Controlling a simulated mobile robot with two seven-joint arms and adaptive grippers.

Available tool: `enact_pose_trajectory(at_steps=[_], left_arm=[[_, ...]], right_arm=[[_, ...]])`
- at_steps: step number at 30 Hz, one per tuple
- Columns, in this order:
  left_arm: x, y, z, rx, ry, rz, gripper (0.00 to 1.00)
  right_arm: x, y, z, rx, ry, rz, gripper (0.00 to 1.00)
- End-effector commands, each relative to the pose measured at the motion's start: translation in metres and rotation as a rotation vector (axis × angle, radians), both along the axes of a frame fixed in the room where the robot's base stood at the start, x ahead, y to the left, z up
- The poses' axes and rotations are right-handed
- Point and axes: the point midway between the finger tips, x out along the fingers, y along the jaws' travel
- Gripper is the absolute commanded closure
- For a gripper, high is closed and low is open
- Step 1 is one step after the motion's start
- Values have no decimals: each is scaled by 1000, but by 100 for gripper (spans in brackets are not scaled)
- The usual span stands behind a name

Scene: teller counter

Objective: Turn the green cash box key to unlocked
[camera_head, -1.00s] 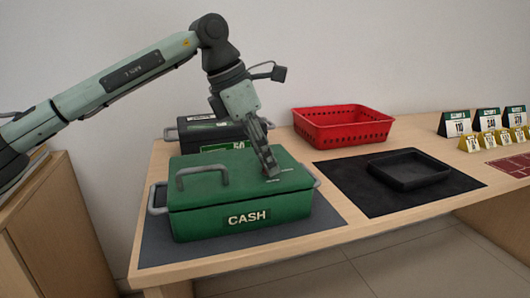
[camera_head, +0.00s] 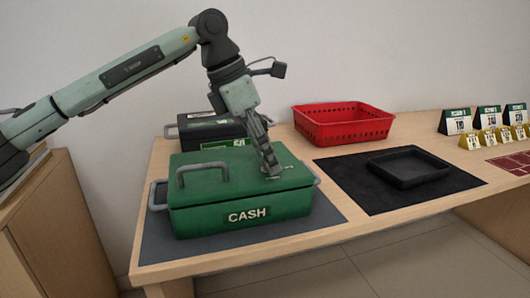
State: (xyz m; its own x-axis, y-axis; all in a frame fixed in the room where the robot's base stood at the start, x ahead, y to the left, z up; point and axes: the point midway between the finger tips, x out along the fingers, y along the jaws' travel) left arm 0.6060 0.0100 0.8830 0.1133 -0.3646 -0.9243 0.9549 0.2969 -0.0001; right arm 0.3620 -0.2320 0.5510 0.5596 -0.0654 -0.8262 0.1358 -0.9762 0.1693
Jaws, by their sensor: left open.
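The green cash box (camera_head: 240,192) stands closed on a dark grey mat (camera_head: 165,250) at the left of the counter. It has a grey handle on its lid and a "CASH" label on its front. My left gripper (camera_head: 271,172) points down at the right part of the lid, with its fingertips at the lid's surface. It is open. A small light-coloured piece shows at the fingertips, but the key and its angle are mostly hidden by the fingers. My right gripper is not in view.
A dark box (camera_head: 205,129) stands behind the cash box. A red basket (camera_head: 343,124) is at the back. A black tray (camera_head: 408,167) lies on a black mat (camera_head: 350,183) to the right. Small number cards (camera_head: 458,122) stand at the far right.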

Motion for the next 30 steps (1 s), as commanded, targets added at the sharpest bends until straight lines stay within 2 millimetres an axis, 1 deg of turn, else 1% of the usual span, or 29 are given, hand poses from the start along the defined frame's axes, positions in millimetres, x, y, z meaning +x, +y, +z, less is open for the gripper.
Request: enact_pose_trajectory(at_steps=[5,12,15,18,23,30], left_arm=[[-2,9,24,-2,-4,2,43],[-8,28,72,-2,-4,2,43],[-10,35,89,-2,-4,2,43],[-12,39,100,-1,-2,2,43],[-13,43,108,-1,-1,0,43],[-13,43,109,-1,-1,0,43]], right_arm=[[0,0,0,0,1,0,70],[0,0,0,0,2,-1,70],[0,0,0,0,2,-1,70],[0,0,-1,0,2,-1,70],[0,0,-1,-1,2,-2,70],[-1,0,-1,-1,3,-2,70]])
